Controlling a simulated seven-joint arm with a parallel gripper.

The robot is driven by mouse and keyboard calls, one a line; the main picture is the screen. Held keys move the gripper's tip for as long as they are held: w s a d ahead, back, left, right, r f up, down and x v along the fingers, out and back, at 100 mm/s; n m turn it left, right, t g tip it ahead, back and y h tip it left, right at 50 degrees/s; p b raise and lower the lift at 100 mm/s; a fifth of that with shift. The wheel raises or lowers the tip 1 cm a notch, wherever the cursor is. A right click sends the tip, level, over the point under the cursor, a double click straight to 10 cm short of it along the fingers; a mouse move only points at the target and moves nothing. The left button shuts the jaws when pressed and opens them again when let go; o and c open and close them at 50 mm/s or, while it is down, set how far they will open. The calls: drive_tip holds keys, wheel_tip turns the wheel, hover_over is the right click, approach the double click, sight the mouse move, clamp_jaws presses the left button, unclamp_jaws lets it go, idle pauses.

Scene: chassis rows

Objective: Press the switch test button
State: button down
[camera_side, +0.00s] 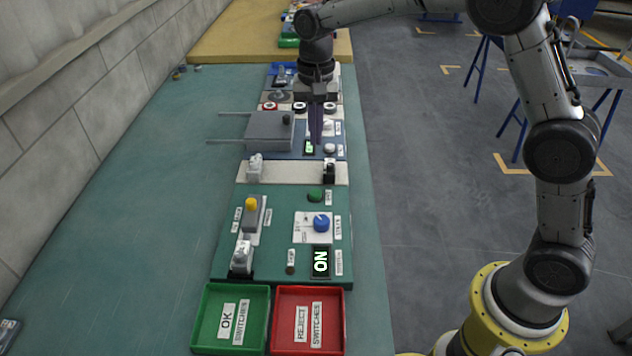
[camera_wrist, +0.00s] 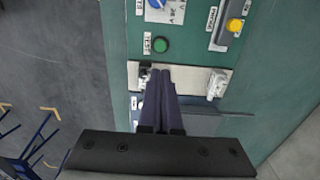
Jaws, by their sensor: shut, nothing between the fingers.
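A round green button (camera_side: 315,195) sits near the far right corner of the near green panel (camera_side: 285,217). The wrist view shows the green button (camera_wrist: 161,45) next to a TEST label (camera_wrist: 147,43). My gripper (camera_side: 316,141) is shut and empty, pointing down over the blue panel beyond the cream strip, farther along the row than the green button. In the wrist view my fingertips (camera_wrist: 160,70) appear just below the button in the picture, over the cream strip, apart from the button. The button is not hidden in either view.
The near panel also has a blue knob (camera_side: 321,223), a yellow-topped switch (camera_side: 251,206) and a lit ON display (camera_side: 320,262). The cream strip (camera_side: 290,172) carries a white and a black part. A grey box (camera_side: 269,131) stands beside my gripper. Green (camera_side: 207,318) and red (camera_side: 280,340) trays lie nearest.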

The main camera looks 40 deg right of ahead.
sight(317, 193)
wheel_tip(317, 193, down, 14)
idle(0.6)
drive_tip(key=shift+s+f, duration=0.2)
drive_tip(key=shift+f, duration=1.05)
wheel_tip(317, 193, up, 15)
drive_tip(key=shift+w+r, duration=0.15)
drive_tip(key=shift+w, duration=0.25)
